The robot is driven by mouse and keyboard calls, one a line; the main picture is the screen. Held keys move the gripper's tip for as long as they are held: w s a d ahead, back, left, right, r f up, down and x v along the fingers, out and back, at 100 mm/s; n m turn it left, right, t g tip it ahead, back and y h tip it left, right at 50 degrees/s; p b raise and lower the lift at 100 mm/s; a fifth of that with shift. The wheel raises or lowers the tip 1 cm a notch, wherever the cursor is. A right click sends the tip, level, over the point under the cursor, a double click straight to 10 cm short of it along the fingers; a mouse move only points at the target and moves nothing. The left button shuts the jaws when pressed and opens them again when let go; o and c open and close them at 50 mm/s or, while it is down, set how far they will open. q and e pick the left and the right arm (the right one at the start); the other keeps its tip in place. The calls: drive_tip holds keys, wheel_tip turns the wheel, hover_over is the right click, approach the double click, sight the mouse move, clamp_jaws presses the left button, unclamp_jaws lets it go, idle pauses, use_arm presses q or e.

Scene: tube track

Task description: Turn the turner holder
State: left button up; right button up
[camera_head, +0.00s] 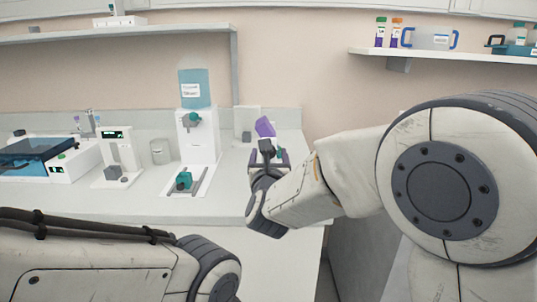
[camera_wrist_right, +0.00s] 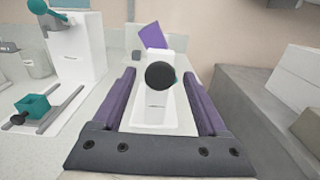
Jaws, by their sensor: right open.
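A white device (camera_wrist_right: 157,108) with a round black knob (camera_wrist_right: 160,75) and a tilted purple piece (camera_wrist_right: 152,36) behind it stands on the counter. The purple piece also shows in the head view (camera_head: 265,127). I take this device to be the turner holder; no label confirms it. My right gripper (camera_head: 268,156) is at the device. In the right wrist view its open fingers (camera_wrist_right: 159,78) lie to the left and right of the knob, with visible gaps and nothing gripped. The gripper hides most of the device in the head view. My left gripper is outside the picture.
A dispenser (camera_head: 200,135) with a blue tank and a teal block (camera_head: 183,181) on its base stand left of the device. A metal cup (camera_head: 160,152) and a small white instrument (camera_head: 120,150) stand farther left. The counter (camera_head: 225,205) front is clear.

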clamp_jaws()
